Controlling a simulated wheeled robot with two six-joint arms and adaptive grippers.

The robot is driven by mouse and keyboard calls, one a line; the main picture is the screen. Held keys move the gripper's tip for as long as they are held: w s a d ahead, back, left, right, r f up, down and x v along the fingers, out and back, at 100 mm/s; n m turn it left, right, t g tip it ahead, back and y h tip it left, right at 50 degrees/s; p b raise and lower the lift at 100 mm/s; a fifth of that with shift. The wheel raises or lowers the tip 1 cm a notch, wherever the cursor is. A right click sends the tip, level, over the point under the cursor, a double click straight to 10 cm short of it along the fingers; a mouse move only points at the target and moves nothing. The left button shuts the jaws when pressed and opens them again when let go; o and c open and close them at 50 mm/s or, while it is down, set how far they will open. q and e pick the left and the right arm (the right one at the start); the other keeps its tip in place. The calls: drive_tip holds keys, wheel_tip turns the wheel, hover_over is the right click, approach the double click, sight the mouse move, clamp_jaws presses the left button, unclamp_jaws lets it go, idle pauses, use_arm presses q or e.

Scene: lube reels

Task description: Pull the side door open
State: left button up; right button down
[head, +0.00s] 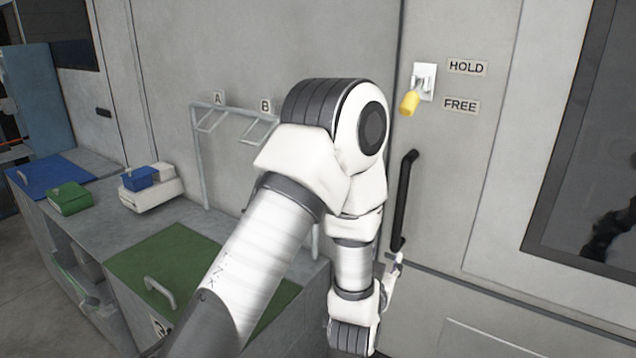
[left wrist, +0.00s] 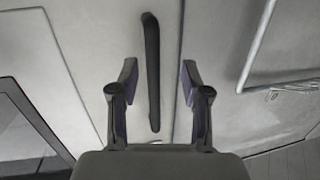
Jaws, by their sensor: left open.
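The side door (head: 455,190) is a grey panel that looks closed, with a black vertical bar handle (head: 403,200) near its left edge. My left gripper (head: 391,268) is at the handle's lower end, partly hidden by my own wrist. In the left wrist view the left gripper (left wrist: 158,75) is open, and the handle (left wrist: 152,70) shows between its two fingers, nearer the left one. I cannot tell whether the handle is within the fingers' depth. A yellow lever (head: 409,103) on a white plate above the handle points down, level with the FREE label (head: 461,105).
A HOLD label (head: 467,67) is above the FREE label. Left of the door is a bench with a green lid (head: 165,262), a metal rack (head: 198,160) marked A and B, and small blue, green and white boxes. A dark window (head: 595,150) is at the right.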

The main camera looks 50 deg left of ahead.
use_arm(q)
approach(396, 210)
wheel_tip(396, 210, down, 3)
drive_tip(key=w+a, duration=0.2)
wheel_tip(396, 210, up, 3)
drive_tip(key=w+d+t+p, duration=0.1)
drive_tip(key=d, duration=0.1)
drive_tip(key=shift+n+y, duration=0.3)
drive_tip(key=x, duration=0.2)
drive_tip(key=p+x, duration=0.1)
drive_tip(key=x, duration=0.2)
drive_tip(key=a+f+p+x, duration=0.1)
drive_tip(key=x, duration=0.1)
drive_tip(key=shift+w+a, duration=0.1)
drive_tip(key=shift+a, duration=0.05)
drive_tip(key=shift+w, duration=0.25)
drive_tip(key=shift+d, duration=0.35)
drive_tip(key=shift+a, duration=0.15)
clamp_jaws()
use_arm(e)
drive_tip(key=r, duration=0.4)
drive_tip(key=shift+w+d, duration=0.1)
drive_tip(key=shift+d, duration=0.25)
